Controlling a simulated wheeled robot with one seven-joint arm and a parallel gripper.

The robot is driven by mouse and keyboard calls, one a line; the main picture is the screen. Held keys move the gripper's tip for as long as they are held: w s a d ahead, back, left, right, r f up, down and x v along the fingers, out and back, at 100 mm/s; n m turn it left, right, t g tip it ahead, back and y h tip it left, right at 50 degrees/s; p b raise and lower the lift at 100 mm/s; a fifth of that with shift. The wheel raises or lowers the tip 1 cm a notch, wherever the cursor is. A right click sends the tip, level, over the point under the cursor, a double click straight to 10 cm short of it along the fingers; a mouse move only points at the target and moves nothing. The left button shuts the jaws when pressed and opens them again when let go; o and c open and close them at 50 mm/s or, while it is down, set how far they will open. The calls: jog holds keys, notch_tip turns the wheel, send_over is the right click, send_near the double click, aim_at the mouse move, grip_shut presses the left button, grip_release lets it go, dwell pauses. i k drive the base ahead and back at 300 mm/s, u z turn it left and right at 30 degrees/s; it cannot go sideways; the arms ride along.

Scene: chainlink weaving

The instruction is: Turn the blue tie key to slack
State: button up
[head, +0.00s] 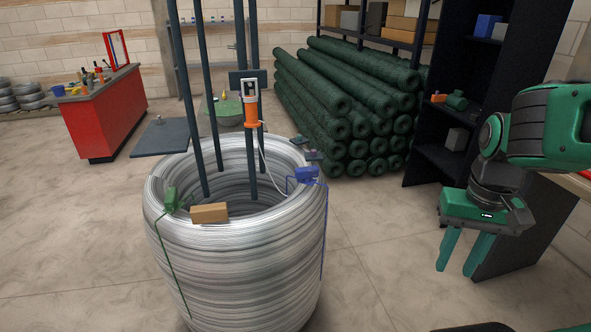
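The blue tie key (306,174) sits on the right rim of a large grey wire coil (235,270) in the head view. A thin blue strap runs from it down the coil's right side. Its setting is too small to read. My green gripper (455,269) hangs at the right, fingers pointing down and spread apart with nothing between them. It is well to the right of the blue tie key and apart from it.
A green tie key (170,199) and a tan block (209,213) are on the coil's left and front rim. Dark upright posts (207,90) and an orange handheld device (251,108) rise from the coil. Green mesh rolls (350,110) and a dark shelf (440,110) stand behind.

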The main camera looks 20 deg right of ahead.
aim_at(305, 174)
jog(key=i, duration=0.9)
jog(key=z, duration=0.1)
